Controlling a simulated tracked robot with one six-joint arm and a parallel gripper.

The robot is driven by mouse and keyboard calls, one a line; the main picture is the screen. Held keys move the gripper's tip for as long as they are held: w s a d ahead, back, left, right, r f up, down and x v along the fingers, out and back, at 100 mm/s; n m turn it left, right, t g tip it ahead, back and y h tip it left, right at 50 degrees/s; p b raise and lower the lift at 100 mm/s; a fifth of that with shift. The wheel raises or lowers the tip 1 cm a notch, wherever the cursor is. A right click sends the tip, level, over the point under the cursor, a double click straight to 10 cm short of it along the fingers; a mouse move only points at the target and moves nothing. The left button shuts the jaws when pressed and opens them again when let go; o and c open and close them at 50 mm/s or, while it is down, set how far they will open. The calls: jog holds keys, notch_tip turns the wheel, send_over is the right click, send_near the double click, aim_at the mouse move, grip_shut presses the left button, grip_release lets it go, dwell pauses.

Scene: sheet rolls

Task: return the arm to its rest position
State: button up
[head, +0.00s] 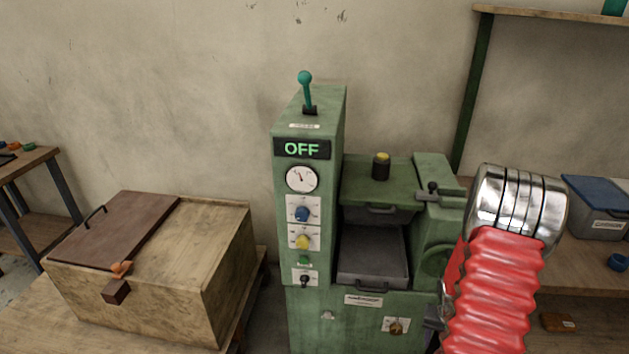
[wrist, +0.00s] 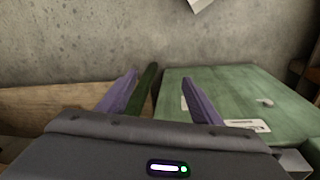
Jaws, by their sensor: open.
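My arm shows in the head view as a red ribbed sleeve (head: 492,295) with a shiny metal joint (head: 517,208), at the right in front of the green machine's right side. I cannot make out my gripper in the head view. In the wrist view my gripper (wrist: 160,77) has its two purple fingers spread apart, with nothing held between them. A dark green upright (wrist: 142,88) shows behind the gap. A green surface with a white label (wrist: 245,90) lies beyond the right finger.
The green machine (head: 309,220) reads OFF, with a teal lever (head: 305,85) on top and a grey tray (head: 372,255) in its opening. A lidded wooden box (head: 225,270) stands left. A shelf with a blue-lidded bin (head: 598,205) is right. Bare wall lies behind.

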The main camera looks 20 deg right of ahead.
jog(key=s+a+r+n+t+y, duration=0.1)
jog(key=a+r+n+t, duration=0.4)
jog(key=a+r, duration=3.4)
jog(key=s+n, duration=0.1)
jog(key=n, duration=0.3)
jog(key=shift+a+t+y, duration=0.2)
jog(key=shift+t+y, duration=0.1)
jog(key=shift+t, duration=0.1)
